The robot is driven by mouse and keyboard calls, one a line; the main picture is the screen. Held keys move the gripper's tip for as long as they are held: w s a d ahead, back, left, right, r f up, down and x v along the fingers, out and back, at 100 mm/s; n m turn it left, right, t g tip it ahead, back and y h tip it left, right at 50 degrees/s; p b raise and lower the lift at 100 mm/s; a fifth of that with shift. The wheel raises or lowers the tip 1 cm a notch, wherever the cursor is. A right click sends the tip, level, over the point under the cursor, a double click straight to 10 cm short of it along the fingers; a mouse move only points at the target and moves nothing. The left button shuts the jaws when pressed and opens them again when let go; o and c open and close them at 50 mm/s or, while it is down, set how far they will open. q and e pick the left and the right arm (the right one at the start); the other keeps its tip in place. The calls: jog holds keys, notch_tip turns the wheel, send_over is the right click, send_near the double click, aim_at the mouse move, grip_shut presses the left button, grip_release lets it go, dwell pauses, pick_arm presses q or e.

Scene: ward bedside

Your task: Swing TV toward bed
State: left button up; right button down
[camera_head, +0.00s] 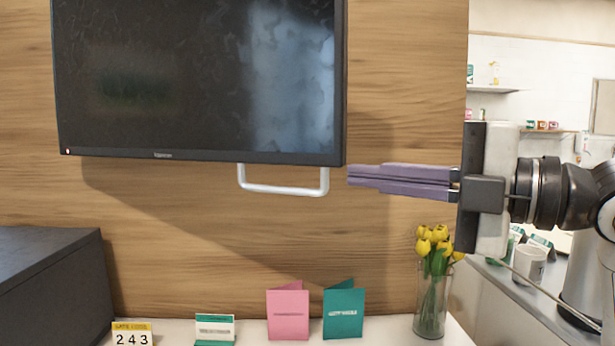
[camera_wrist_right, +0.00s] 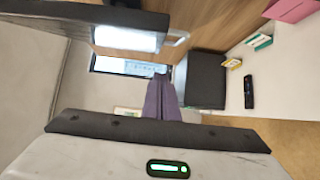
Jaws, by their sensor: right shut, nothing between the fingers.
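The TV (camera_head: 200,75) is a flat black screen in front of a wood panel in the head view. A white U-shaped handle (camera_head: 284,191) hangs below its lower edge near the right corner. My right gripper (camera_head: 350,175) comes in from the right with its purple fingers shut and empty. Its tips are just right of the TV's lower right corner and the handle, and look apart from the handle. In the right wrist view the TV edge (camera_wrist_right: 95,14) and the handle (camera_wrist_right: 176,38) show above the fingers (camera_wrist_right: 160,80). My left gripper is not in view.
Below the TV, a white shelf holds a pink card (camera_head: 288,312), a teal card (camera_head: 343,311), a small sign (camera_head: 214,328), a calendar (camera_head: 132,334) and a glass vase of yellow tulips (camera_head: 432,290). A dark cabinet (camera_head: 50,285) stands at left. A mug (camera_head: 529,264) sits at right.

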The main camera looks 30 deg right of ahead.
aim_at(313, 165)
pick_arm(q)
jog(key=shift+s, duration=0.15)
pick_arm(e)
jog(key=shift+s+r, duration=0.1)
jog(key=shift+s, duration=0.05)
